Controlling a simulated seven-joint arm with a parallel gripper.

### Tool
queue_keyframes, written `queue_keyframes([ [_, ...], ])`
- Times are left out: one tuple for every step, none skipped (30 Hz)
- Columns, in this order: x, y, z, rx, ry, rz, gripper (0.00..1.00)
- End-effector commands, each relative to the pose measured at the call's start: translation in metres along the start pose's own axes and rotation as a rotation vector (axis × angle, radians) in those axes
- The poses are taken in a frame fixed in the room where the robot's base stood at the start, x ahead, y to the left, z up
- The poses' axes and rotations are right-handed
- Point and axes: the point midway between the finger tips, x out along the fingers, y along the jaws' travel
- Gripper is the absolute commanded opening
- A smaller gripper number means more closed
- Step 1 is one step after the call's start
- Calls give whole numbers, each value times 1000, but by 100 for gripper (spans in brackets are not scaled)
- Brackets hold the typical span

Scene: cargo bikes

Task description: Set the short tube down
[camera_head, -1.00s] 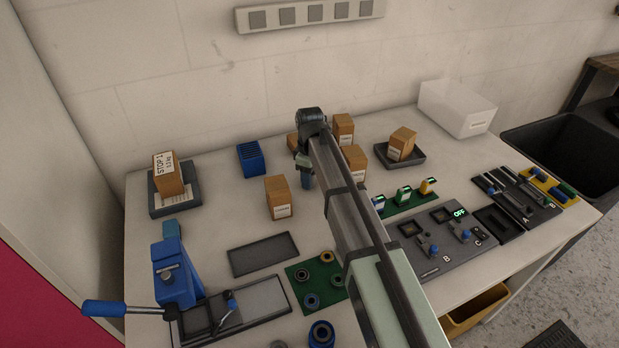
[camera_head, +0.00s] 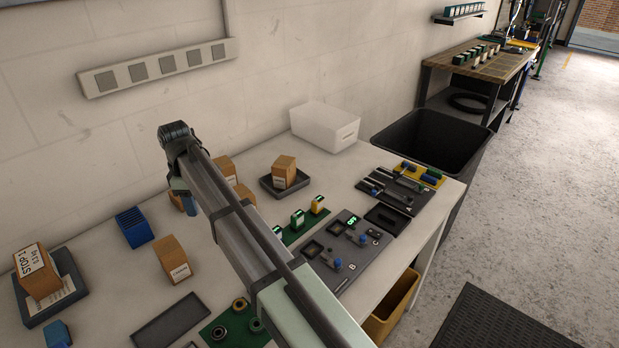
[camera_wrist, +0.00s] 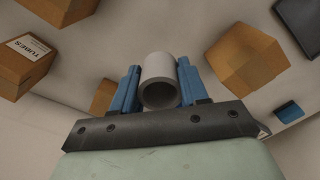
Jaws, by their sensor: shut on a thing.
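In the wrist view a short, pale grey hollow tube (camera_wrist: 159,68) stands out between the two blue fingers of my gripper (camera_wrist: 158,84). The fingers are shut on its sides, and its open end faces the camera. In the head view my gripper (camera_head: 180,186) shows only partly, low over the back of the white table among cardboard boxes. The tube cannot be made out there. I cannot tell whether the tube touches anything below.
A cardboard box labelled TUBES (camera_wrist: 24,62) is at the wrist view's left; another box (camera_wrist: 246,60) is close on the right. The head view shows a box on a dark tray (camera_head: 268,187), a blue slotted holder (camera_head: 134,227) and an empty dark tray (camera_head: 170,320). White tabletop lies between them.

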Motion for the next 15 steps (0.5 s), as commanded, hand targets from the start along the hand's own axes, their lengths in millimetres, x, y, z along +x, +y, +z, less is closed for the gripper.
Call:
queue_keyframes([
  [-5, 1, 0, 0, 1, 1, 6],
  [-9, 1, -1, 0, 1, 2, 6],
  [-15, 1, -1, 0, 2, 2, 6],
  [-20, 1, -1, 0, 2, 2, 6],
  [-26, 1, -1, 0, 2, 2, 6],
  [-31, 1, -1, 0, 1, 2, 6],
  [-35, 1, -1, 0, 2, 2, 6],
  [-40, 1, -1, 0, 2, 2, 6],
  [-47, 1, -1, 0, 2, 2, 6],
  [-52, 1, -1, 0, 1, 2, 6],
  [-51, 6, 3, 13, 0, 1, 6],
  [-50, 13, 8, 37, 0, 0, 6],
  [-50, 18, 11, 50, 0, 0, 6],
  [-50, 23, 15, 67, 0, 0, 6],
  [-50, 30, 20, 90, 0, 0, 6],
])
